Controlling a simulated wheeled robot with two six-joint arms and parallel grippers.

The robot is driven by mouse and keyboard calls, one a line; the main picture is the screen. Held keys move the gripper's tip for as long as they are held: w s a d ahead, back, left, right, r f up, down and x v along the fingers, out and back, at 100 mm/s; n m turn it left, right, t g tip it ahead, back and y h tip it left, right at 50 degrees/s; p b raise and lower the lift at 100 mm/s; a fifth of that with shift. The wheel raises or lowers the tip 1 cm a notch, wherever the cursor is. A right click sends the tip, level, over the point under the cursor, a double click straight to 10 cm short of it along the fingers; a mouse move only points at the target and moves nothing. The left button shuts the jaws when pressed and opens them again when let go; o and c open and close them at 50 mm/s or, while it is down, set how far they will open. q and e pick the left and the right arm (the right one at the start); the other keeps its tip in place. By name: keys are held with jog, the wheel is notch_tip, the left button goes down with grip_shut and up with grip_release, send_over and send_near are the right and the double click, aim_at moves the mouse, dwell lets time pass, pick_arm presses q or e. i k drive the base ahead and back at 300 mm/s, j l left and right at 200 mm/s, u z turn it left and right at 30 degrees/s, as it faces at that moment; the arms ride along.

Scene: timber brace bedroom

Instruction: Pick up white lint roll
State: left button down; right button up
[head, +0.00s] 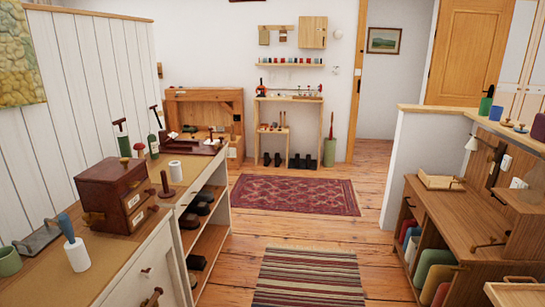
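A white roll with a blue handle (77,254), shaped like a lint roller, stands tilted on the near left cabinet top, handle upward.
A green cup (9,262) and a grey flat tool (38,240) sit near the blue-handled roll. The red-brown box (112,195) stands just behind it. Floor is open around the striped rug (310,278); a wooden desk (455,215) stands on the right.

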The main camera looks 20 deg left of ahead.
aim_at(175, 166)
jog(key=u, duration=1.3)
jog(key=i+l+u, duration=0.1)
jog(key=i+l, duration=0.4)
jog(key=i, duration=0.2)
jog(key=i+l+u, duration=0.1)
jog(key=i+l, duration=0.4)
jog(key=i, duration=0.15)
